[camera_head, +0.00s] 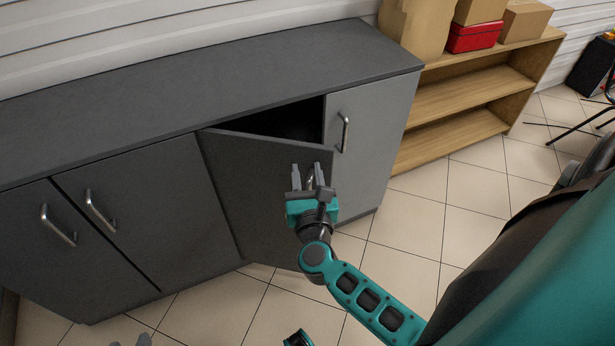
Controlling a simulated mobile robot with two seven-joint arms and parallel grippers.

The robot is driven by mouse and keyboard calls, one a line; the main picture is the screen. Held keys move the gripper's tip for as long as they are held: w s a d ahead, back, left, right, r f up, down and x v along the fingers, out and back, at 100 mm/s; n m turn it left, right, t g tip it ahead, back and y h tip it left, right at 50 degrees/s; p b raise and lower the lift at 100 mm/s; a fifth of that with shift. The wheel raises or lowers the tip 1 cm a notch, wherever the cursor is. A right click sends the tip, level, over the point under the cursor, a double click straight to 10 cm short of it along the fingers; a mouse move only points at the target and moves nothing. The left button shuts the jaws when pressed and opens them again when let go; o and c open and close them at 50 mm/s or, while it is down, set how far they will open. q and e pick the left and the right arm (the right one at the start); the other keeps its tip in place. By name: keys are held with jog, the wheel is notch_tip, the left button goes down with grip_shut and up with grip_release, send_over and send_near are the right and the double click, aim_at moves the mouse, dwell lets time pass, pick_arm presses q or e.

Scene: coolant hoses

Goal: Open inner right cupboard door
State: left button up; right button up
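The inner right cupboard door (262,190) is dark grey and stands ajar. Its left edge stays at the cabinet and its right edge is swung outward, with a dark gap (290,122) above it. Its metal handle (310,179) is near the upper right corner, partly hidden by my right gripper. My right gripper (309,175) is at the handle, its fingers spread apart with the handle between them, closer to the right finger. Grey tips at the bottom edge (145,340) look like my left gripper; the rest is cut off.
The outer right door (372,140) is closed, with its own handle (344,132). Two closed doors (130,210) with handles are at the left. A wooden shelf (455,97) with boxes stands to the right. The tiled floor (440,205) in front is clear.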

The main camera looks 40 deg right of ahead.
notch_tip(320, 180, up, 12)
jog(key=p, duration=0.9)
